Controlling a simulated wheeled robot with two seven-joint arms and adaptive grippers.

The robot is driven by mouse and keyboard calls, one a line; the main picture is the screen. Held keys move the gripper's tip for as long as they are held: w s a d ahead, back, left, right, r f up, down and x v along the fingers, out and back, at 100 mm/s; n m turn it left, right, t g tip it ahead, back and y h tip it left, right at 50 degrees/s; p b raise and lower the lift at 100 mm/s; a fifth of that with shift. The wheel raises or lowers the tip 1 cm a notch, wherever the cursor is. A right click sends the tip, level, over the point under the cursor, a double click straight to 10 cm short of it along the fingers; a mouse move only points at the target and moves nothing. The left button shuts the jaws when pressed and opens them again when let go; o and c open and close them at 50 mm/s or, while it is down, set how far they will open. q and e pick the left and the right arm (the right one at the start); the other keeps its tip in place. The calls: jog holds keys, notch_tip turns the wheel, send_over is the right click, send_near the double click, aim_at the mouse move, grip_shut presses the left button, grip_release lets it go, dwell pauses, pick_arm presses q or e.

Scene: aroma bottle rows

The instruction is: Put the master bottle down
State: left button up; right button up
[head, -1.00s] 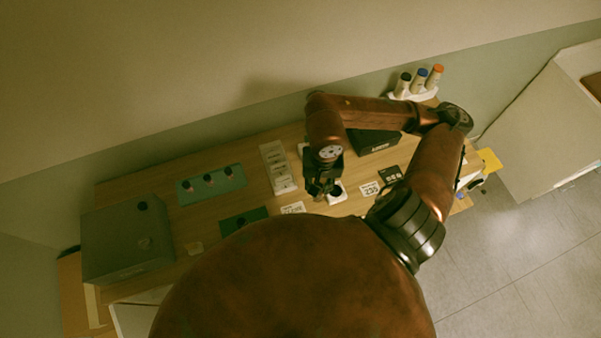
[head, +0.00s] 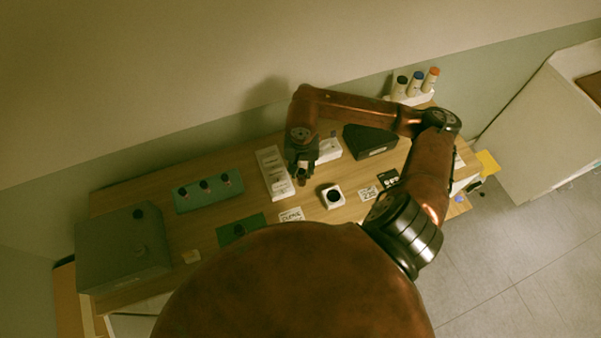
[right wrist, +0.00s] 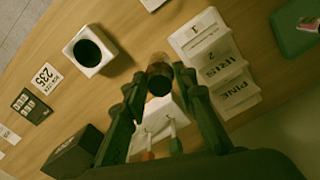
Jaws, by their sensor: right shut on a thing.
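My right gripper (head: 303,172) is shut on a small brown bottle with a dark cap, the master bottle. The bottle (right wrist: 160,72) shows between the fingers in the right wrist view, above the wooden table; its height over the table is hard to tell. A white square block (head: 332,204) with a round dark recess stands to the right of the gripper, apart from it. The block (right wrist: 94,69) also shows at the upper left of the wrist view. My left gripper is not in view.
A white stepped label holder (head: 276,172) stands just left of the gripper. A teal rack (head: 210,199) with three dark-capped bottles, a green pad (head: 250,219) and a grey box (head: 110,258) lie farther left. A black box (head: 371,141) stands behind.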

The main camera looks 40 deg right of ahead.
aim_at(300, 176)
jog(key=shift+w+f, duration=0.2)
jog(key=f, duration=0.1)
jog(key=f+p, duration=0.1)
jog(key=f, duration=0.1)
jog(key=shift+w+d+p, duration=0.1)
jog(key=shift+w+p, duration=0.15)
jog(key=shift+p, duration=0.1)
jog(key=shift+f, duration=0.45)
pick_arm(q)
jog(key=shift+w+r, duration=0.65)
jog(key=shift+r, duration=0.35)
pick_arm(e)
jog(key=shift+f+b, duration=0.2)
jog(key=shift+b, duration=0.1)
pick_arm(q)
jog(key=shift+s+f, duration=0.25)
pick_arm(e)
jog(key=o, duration=1.1)
jog(key=shift+r, duration=0.1)
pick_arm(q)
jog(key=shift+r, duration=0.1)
pick_arm(e)
jog(key=shift+r, duration=0.1)
